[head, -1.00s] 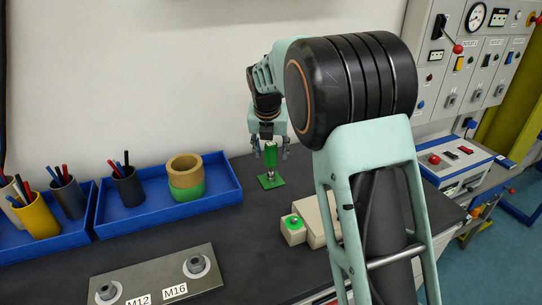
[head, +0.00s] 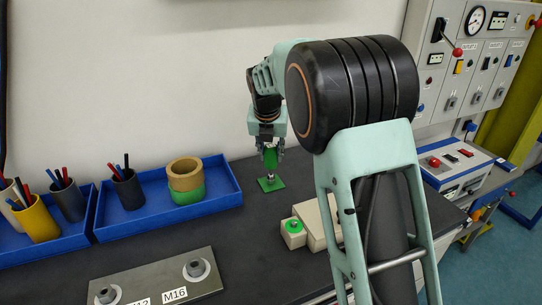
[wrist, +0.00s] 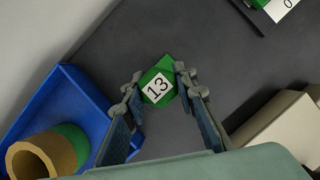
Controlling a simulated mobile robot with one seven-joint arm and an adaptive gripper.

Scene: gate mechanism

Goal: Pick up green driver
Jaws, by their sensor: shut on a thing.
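The green driver (head: 271,160) stands upright over a small green square plate (head: 271,185) on the dark bench, with a short metal shaft below its green body. In the wrist view my gripper (wrist: 158,76) is shut on the driver.
A blue tray (head: 222,198) with stacked tan and green rings (head: 186,180) and a pen cup (head: 127,188) lies to the left. Beige boxes (head: 318,222), one with a green button, sit to the right. A grey plate (head: 150,277) lies in front. The wall is behind.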

